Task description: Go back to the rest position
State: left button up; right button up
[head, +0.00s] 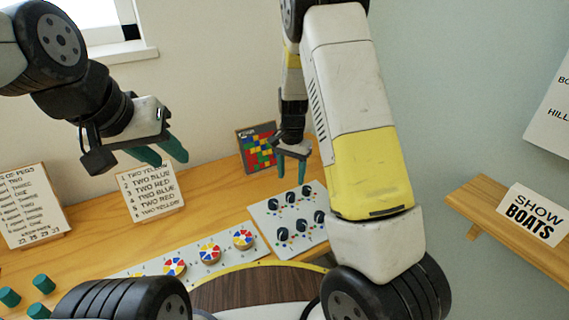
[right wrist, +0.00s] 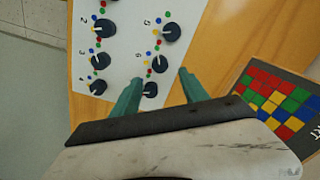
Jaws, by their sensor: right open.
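My left gripper (head: 164,154) hangs in the air at the upper left of the head view, in front of the wall and above the table. Its two teal fingers are apart with nothing between them. My right gripper (head: 291,172) points down above the back of the table, over the far edge of a white knob panel (head: 265,212). Its fingers are apart and empty. The right wrist view shows the right gripper (right wrist: 160,84) open, with the panel's black knobs (right wrist: 158,64) ahead of its fingers.
A coloured grid board (head: 257,150) stands right behind my right gripper. Two lettered cards, one a colour list (head: 150,190), stand at the back left. Colour-wheel dials (head: 209,253) line the table (head: 90,225), and teal pegs (head: 42,284) stand left. A shelf (head: 500,225) holds a "SHOW BOATS" sign (head: 534,214).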

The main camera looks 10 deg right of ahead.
jog(key=shift+r, duration=0.1)
jog(key=s+r+n+t+y, duration=0.1)
jog(key=s+r+n, duration=0.1)
jog(key=s+r, duration=0.5)
jog(key=s+r+n+t+y, duration=0.1)
jog(key=s+r+t, duration=0.1)
jog(key=r, duration=0.9)
jog(key=s+d+r+n+t, duration=0.1)
jog(key=s+r, duration=0.3)
jog(key=s, duration=0.4)
jog(key=s+d+r+n+t, duration=0.1)
jog(key=s+r+n+t, duration=0.1)
jog(key=s, duration=0.6)
notch_tip(320, 180, up, 2)
jog(key=shift+d+r+n, duration=0.15)
jog(key=shift+r+n, duration=0.1)
jog(key=shift+n, duration=0.65)
